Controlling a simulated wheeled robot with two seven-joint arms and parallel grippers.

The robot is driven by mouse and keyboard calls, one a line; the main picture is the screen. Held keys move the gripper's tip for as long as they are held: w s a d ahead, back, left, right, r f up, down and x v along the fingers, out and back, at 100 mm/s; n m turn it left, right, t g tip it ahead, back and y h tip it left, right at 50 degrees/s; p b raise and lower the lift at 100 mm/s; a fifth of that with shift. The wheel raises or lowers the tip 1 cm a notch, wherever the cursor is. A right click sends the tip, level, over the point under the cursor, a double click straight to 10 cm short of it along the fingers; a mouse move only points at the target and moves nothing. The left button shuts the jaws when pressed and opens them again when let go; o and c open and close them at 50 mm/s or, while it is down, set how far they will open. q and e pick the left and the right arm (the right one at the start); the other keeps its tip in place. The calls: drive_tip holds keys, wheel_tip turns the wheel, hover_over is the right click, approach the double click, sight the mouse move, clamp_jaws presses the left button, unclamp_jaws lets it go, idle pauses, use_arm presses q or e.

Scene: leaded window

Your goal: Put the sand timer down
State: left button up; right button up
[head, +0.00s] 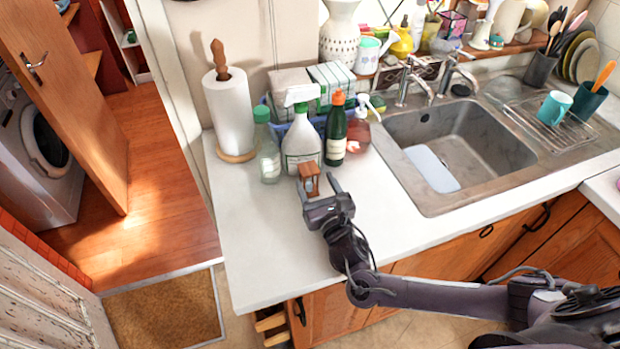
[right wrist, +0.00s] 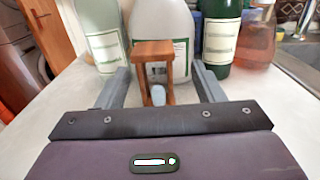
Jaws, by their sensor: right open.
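The sand timer (head: 309,178) has a brown wooden frame and stands upright on the white countertop (head: 265,260), just in front of the white spray bottle. In the right wrist view the sand timer (right wrist: 152,66) is between the two spread fingers, with a pale bluish bulb low in its frame. My right gripper (head: 318,186) is open around it, with a gap to the fingers on each side. It also shows in the right wrist view (right wrist: 158,84). The gripper hides the timer's lower part in the head view. My left gripper is not in view.
Close behind the timer stand a white spray bottle (head: 301,142), a clear bottle with a green cap (head: 267,152), a dark green bottle (head: 336,135) and a pink soap bottle (head: 359,132). A paper towel roll (head: 230,115) is to the left. The sink (head: 470,135) is right. The front counter is clear.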

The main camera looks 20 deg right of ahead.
sight(311, 179)
drive_tip(key=w, duration=0.3)
drive_tip(key=w+p, duration=0.1)
drive_tip(key=shift+w+a, duration=0.15)
drive_tip(key=shift+a, duration=0.25)
drive_tip(key=shift+f, duration=0.1)
drive_tip(key=c, duration=1.1)
drive_tip(key=shift+c, duration=0.2)
